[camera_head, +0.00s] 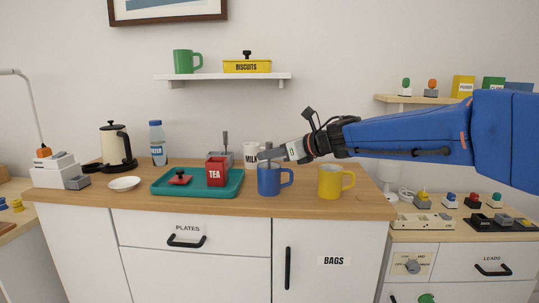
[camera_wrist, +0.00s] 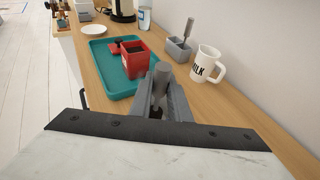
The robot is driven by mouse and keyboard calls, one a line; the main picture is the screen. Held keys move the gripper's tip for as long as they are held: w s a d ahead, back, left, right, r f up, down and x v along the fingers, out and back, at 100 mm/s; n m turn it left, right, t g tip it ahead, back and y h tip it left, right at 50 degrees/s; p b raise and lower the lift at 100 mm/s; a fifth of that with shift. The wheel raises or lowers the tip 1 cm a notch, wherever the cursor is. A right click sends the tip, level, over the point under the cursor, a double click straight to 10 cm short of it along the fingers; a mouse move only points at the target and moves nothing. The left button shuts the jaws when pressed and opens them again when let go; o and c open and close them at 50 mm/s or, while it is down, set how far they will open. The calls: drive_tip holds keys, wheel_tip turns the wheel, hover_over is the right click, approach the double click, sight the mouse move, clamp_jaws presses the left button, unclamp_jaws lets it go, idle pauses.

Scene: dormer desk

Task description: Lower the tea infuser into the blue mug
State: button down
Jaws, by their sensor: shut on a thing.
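My gripper (camera_head: 266,155) is above the blue mug (camera_head: 268,182), which stands on the wooden counter top. In the wrist view my gripper (camera_wrist: 162,106) is shut on a grey upright handle (camera_wrist: 161,82), which I take to be the tea infuser's. The infuser's lower end is hidden, so I cannot tell whether any of it is inside the mug. The blue mug does not show in the wrist view; the fingers and wrist cover that area.
Left of the mug is a teal tray (camera_head: 238,187) with an open red TEA tin (camera_head: 216,173) and its red lid (camera_head: 180,178). A yellow mug (camera_head: 330,182) stands to the right. A white MILK mug (camera_wrist: 208,63) and grey caddy (camera_wrist: 179,50) stand behind.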

drive_tip(key=c, duration=1.6)
unclamp_jaws()
drive_tip(key=v, duration=1.7)
drive_tip(key=shift+s+d, duration=0.15)
